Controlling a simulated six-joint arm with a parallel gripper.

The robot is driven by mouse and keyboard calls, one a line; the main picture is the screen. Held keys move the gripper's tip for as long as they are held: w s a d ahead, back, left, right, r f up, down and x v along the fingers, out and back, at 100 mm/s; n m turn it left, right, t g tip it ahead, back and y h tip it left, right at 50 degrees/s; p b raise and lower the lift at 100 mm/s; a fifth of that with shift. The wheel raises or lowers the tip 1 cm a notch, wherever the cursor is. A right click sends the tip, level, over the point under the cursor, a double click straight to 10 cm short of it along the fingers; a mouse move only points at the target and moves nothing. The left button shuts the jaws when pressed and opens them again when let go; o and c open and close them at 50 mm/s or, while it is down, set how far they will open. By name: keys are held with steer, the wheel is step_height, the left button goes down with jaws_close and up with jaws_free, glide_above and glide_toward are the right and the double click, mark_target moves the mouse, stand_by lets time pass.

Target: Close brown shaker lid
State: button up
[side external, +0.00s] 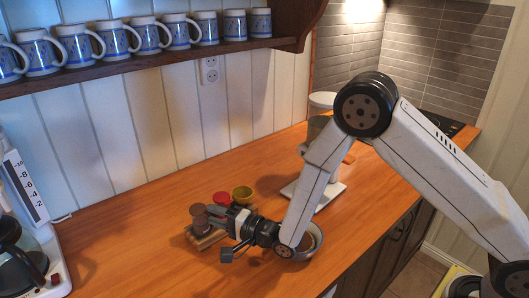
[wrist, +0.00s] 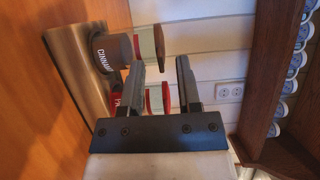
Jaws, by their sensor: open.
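The brown shaker (wrist: 108,52), with lettering beginning "CINNAM", stands on a small wooden rack (wrist: 72,48) in the wrist view. A thin round lid (wrist: 158,43) stands beyond its top and looks raised. In the side view the shaker (side external: 199,224) is at the left end of the rack, with a brown disc (side external: 198,210) above it. My gripper (wrist: 160,65) is open with nothing visible between its fingers. Its fingertips are close beside the shaker and lid; I cannot tell whether they touch. In the side view my gripper (side external: 213,217) partly hides the rack.
A red-lidded shaker (side external: 221,198) and a yellow one (side external: 242,193) stand beside the brown one. A bowl (side external: 311,240) is under my arm. A white appliance (side external: 329,193) stands behind it, and a coffee maker (side external: 30,255) at left. The counter between is clear. A mug shelf (side external: 150,56) hangs above.

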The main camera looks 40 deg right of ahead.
steer(key=shift+v, duration=3.65)
steer(key=s+d+n+g+h, duration=0.1)
steer(key=d+n+g+h, duration=0.1)
steer(key=d, duration=0.1)
steer(key=s+d+n+g+h, duration=0.2)
steer(key=d+n+g, duration=0.1)
steer(key=d, duration=0.1)
steer(key=s+d+n+g+h, duration=0.1)
steer(key=d+n+g+h, duration=0.1)
steer(key=d, duration=0.2)
steer(key=shift+s+d+r+n+g+h, duration=0.2)
steer(key=shift+d+r+n+g+h, duration=0.1)
steer(key=shift+n+h, duration=0.1)
steer(key=s+d+r+n+g, duration=0.1)
steer(key=s+d+n+g, duration=0.1)
steer(key=s, duration=0.4)
steer(key=s+d+r+n+g+h, duration=0.1)
steer(key=s+d+n+g, duration=0.2)
steer(key=s+g, duration=0.1)
steer(key=shift+s, duration=0.9)
